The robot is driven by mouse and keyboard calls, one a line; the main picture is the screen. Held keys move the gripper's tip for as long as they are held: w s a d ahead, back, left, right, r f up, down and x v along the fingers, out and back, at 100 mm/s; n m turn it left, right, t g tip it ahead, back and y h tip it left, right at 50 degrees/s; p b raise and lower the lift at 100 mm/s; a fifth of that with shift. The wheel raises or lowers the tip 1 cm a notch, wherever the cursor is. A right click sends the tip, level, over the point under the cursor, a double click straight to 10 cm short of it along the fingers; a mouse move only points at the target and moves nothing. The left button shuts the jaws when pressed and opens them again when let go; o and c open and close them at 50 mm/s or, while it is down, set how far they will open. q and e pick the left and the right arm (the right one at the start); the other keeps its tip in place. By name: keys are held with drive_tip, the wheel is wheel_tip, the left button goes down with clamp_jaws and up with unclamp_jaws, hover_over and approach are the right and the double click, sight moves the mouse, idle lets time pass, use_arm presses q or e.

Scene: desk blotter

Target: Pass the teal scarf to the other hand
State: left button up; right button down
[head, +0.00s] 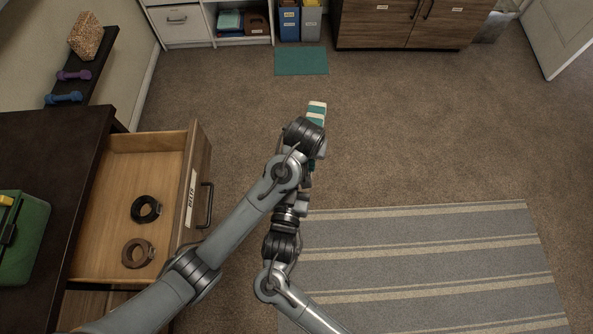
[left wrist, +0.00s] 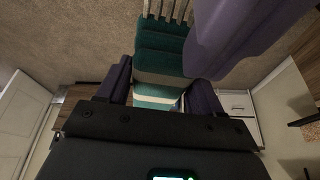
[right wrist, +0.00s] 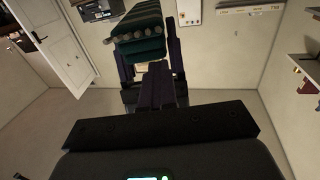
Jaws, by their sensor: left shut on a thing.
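The teal scarf (head: 317,111), with cream bands, shows just beyond my left wrist in the head view. In the left wrist view the scarf (left wrist: 160,62) sits between the purple fingers of my left gripper (left wrist: 160,88), which is shut on it. Its tasselled end points away. In the right wrist view the scarf (right wrist: 138,34) is beyond my right gripper (right wrist: 156,68), whose fingers appear together and empty. The fingers flanking the scarf there look like my left gripper's. A large purple finger also crosses the upper right of the left wrist view. My left arm hides the right gripper from the head camera.
An open drawer (head: 120,254) holds a black coil (head: 146,208) and a brown coil (head: 137,252) at left. A striped rug (head: 430,262) lies at lower right, and a teal mat (head: 301,61) lies at the back. The carpet right of the arms is clear.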

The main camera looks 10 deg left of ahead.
drive_tip(key=shift+a, duration=0.2)
drive_tip(key=shift+c, duration=1.2)
unclamp_jaws()
drive_tip(key=shift+d, duration=0.2)
drive_tip(key=shift+o, duration=0.4)
drive_tip(key=shift+f, duration=0.1)
drive_tip(key=shift+s, duration=0.2)
